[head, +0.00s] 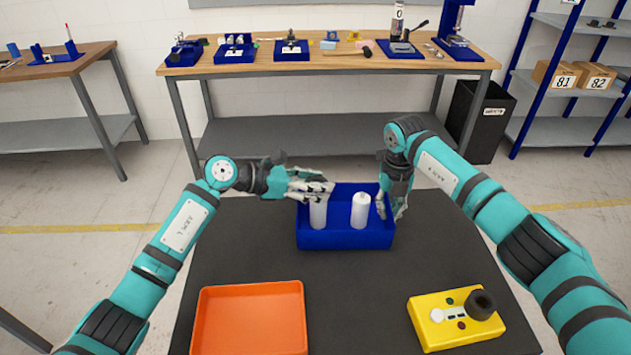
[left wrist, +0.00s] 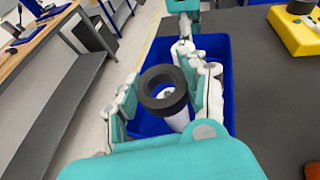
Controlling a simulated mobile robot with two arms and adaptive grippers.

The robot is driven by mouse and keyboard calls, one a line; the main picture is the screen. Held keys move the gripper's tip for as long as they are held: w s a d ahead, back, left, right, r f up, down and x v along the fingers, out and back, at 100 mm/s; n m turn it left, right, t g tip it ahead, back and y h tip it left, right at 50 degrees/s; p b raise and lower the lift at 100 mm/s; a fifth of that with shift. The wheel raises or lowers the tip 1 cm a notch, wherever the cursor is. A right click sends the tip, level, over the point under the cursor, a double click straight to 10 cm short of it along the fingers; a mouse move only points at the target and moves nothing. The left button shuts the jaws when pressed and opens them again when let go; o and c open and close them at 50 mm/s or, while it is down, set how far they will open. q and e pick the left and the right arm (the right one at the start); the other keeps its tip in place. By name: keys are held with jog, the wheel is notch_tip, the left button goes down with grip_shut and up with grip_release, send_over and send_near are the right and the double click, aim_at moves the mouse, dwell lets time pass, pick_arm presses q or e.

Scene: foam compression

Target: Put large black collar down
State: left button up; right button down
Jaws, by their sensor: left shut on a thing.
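My left gripper (head: 326,188) is shut on a large black collar (left wrist: 160,103), over the left side of the blue bin. In the left wrist view the collar sits between the fingers (left wrist: 163,95). A white cylinder (head: 318,213) stands directly below it, and white shows through the hole. I cannot tell whether the collar is around the cylinder's top or just above it. In the head view the hand hides the collar. A second white cylinder (head: 360,212) stands bare in the blue bin (head: 345,238). My right gripper (head: 393,212) hangs at the bin's right side; its opening is unclear.
An empty orange tray (head: 250,320) lies at the table's front left. A yellow block (head: 440,330) with a black ring (head: 481,304) and small parts is at the front right. The dark table (head: 350,305) between them is clear. A workbench stands behind.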

pick_arm(q)
jog(key=shift+f, duration=0.45)
jog(key=o, duration=1.2)
jog(key=shift+c, duration=0.2)
jog(key=shift+r, duration=0.1)
jog(key=shift+r, duration=0.25)
jog(key=v, duration=1.2)
jog(key=shift+r, duration=0.3)
jog(key=shift+s, duration=0.1)
pick_arm(e)
jog(key=c, duration=1.4)
grip_release()
